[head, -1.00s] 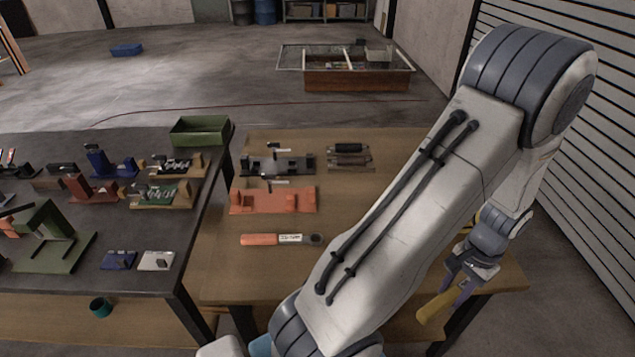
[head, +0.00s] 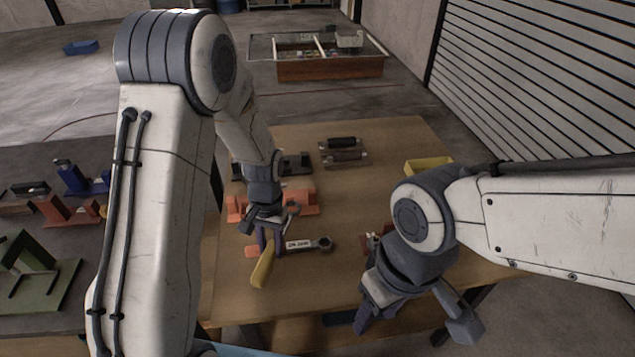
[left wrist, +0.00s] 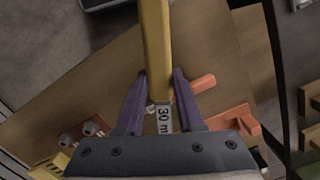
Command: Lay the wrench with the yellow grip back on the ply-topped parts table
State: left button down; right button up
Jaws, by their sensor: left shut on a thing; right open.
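The wrench with the yellow grip (head: 263,268) is held in my left gripper (head: 268,238), over the ply-topped parts table (head: 385,190). In the left wrist view its yellow grip (left wrist: 155,45) runs away from the purple fingers (left wrist: 160,95), which are shut around the wrench near a white label reading "30 m". In the head view the wrench is tilted, grip end toward the front. Its exact height above the table is unclear. My right gripper (head: 415,320) is open and empty over the table's front right part.
A wrench with an orange grip (head: 320,244) lies on the table just behind the held wrench. An orange fixture (head: 305,200), dark parts (head: 343,143) and a yellow bin (head: 428,166) are also there. A dark table (head: 90,255) stands left. Bare ply shows right of centre.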

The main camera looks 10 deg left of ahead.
pick_arm(q)
jog(key=w+d+f+m+t+y+p, duration=0.15)
jog(key=w+d+f+m, duration=0.25)
jog(key=w+d+m, duration=0.7)
jog(key=m, duration=0.2)
send_over(278, 288)
jog(key=shift+g, duration=0.25)
jog(key=f, duration=0.6)
jog(key=shift+w+d+f, duration=0.15)
jog(key=shift+d+f, duration=0.05)
jog(key=shift+f, duration=0.35)
jog(key=shift+f+b, duration=0.75)
jog(key=shift+f, duration=1)
jog(key=shift+f, duration=0.25)
jog(key=c, duration=0.5)
grip_release()
jog(key=shift+r, duration=0.1)
